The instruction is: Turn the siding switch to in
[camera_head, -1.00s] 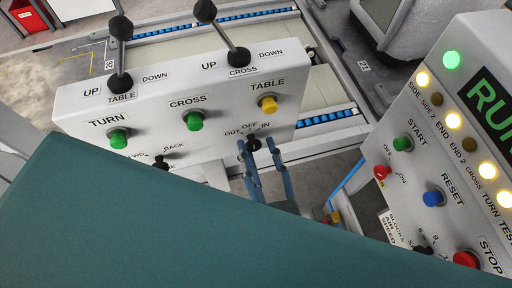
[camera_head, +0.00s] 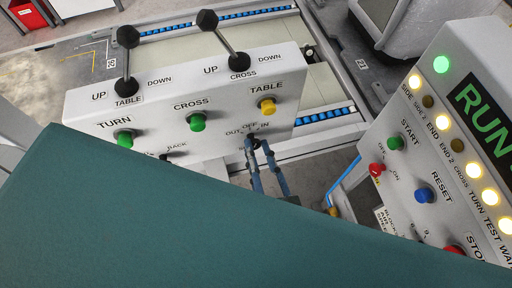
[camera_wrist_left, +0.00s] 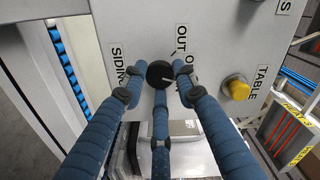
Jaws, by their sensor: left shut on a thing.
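The siding switch is a small black knob (camera_wrist_left: 160,74) with a white pointer mark, on the white panel by the words SIDING and OUT. In the head view its labels OUT, OFF and IN show above my left gripper (camera_head: 258,142), which largely hides the knob. In the left wrist view the left gripper's blue, black-jointed fingers (camera_wrist_left: 155,85) are closed around the knob, with their tips at its sides. The pointer mark leans toward the right of that view; part of the lettering is hidden behind a finger. My right gripper is not in view.
The panel (camera_head: 226,140) also has green buttons (camera_head: 197,123), a yellow button (camera_head: 267,106) and two black-topped levers (camera_head: 207,20). The yellow button (camera_wrist_left: 237,88) is close beside the fingers. A second console (camera_head: 470,140) with lit lamps and buttons stands at right.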

